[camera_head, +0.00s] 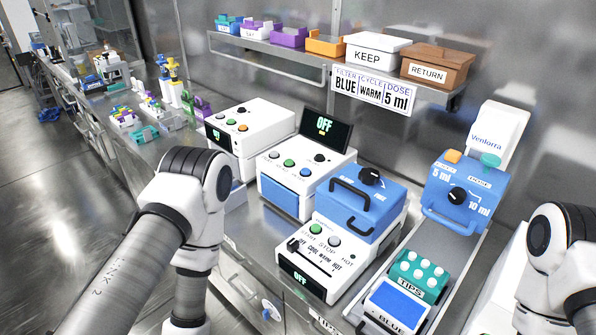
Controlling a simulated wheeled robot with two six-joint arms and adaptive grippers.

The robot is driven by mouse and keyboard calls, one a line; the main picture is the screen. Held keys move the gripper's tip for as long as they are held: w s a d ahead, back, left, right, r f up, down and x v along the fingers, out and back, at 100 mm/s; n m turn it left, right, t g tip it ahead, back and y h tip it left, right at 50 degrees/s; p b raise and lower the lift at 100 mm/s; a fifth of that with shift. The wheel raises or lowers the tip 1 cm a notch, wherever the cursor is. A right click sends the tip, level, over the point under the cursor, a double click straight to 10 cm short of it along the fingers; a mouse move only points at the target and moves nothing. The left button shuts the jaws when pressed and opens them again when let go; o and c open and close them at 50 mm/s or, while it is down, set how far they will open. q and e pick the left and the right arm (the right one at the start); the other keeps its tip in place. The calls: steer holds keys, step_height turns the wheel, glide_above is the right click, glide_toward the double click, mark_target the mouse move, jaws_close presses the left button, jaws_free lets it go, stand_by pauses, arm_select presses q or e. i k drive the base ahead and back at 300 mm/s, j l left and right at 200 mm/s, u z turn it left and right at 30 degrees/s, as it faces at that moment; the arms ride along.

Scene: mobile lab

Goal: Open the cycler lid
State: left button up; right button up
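The cycler (303,259) is a white box on the bench, right of centre. Its front has START and STOP buttons, a slider marked OFF, COOL, WARM and HOT, and a display reading OFF. Its blue lid (378,212) lies down over the rear part and looks shut. The lid has a black bar handle (349,199) at the front and a black knob (371,175) on top. My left arm stands left of the cycler and my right arm is at the right edge. Both arms run out of the bottom of the picture, and neither gripper shows.
A white device (285,194) with a dark OFF screen stands behind left of the cycler. To the right are a blue dosing device (466,195), a teal tips rack (417,273) and a BLUE-labelled box (395,305). A shelf with bins and a sign (373,90) hangs above.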

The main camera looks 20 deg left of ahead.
mark_target(364, 211)
steer(key=j+z, duration=0.25)
steer(key=j, duration=0.7)
steer(key=i+j+z, duration=0.1)
steer(key=j, duration=0.25)
steer(key=l, duration=0.35)
steer(key=i+l, duration=0.1)
steer(key=l, duration=0.3)
